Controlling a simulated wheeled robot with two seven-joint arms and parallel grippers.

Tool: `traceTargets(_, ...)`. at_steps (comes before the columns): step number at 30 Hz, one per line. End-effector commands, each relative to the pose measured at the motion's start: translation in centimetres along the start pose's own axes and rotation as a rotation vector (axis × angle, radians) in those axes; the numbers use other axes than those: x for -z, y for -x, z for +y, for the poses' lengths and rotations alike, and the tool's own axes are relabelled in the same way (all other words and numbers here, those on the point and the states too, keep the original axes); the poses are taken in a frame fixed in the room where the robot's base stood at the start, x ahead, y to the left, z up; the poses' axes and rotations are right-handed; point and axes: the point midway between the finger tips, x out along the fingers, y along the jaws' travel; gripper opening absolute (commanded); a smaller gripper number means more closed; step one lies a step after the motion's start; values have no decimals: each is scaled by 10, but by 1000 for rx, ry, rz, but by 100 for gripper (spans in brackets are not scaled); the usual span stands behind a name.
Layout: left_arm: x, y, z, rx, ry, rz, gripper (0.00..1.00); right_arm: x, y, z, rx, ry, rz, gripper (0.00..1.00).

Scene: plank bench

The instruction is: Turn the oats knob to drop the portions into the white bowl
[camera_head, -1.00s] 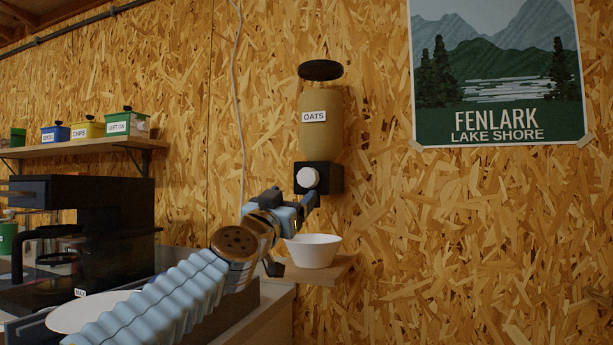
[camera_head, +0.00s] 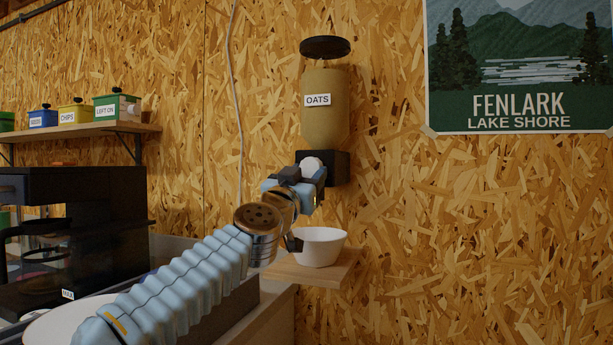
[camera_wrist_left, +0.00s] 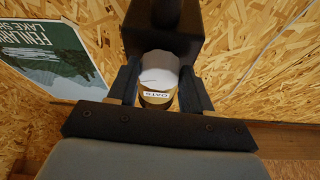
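The oats dispenser (camera_head: 325,122) hangs on the wall, a tan container with an OATS label, a black lid and a black block below. Its white knob (camera_head: 311,165) is on the block's front. My left gripper (camera_head: 307,172) is at the knob, partly hiding it. In the left wrist view the knob (camera_wrist_left: 158,70) lies between the two dark fingers, which stand apart on either side; firm contact cannot be made out. The white bowl (camera_head: 320,247) stands upright on a small wooden shelf (camera_head: 310,274) below the dispenser; its inside is mostly hidden. My right gripper is not in view.
A black coffee machine (camera_head: 100,235) stands on the counter at left, with a white plate (camera_head: 60,325) in front. A wall shelf (camera_head: 85,131) holds several labelled boxes. A Fenlark poster (camera_head: 520,70) hangs at right. The wall below the poster is bare.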

Motion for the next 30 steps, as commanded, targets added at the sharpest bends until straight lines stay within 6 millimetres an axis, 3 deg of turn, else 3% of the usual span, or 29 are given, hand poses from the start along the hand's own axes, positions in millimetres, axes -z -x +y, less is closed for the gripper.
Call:
traceTargets(1, 0, 0, 0, 0, 0, 0, 36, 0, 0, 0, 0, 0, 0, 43)
traceTargets(4, 0, 0, 0, 0, 0, 0, 20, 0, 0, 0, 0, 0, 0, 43)
traceTargets(5, 0, 0, 0, 0, 0, 0, 19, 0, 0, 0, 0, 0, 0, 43)
traceTargets(16, 1, 0, 2, 32, 81, 0, 19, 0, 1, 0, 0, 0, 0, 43)
traceTargets(30, 2, 0, 6, 163, 395, 1, 19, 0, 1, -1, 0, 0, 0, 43)
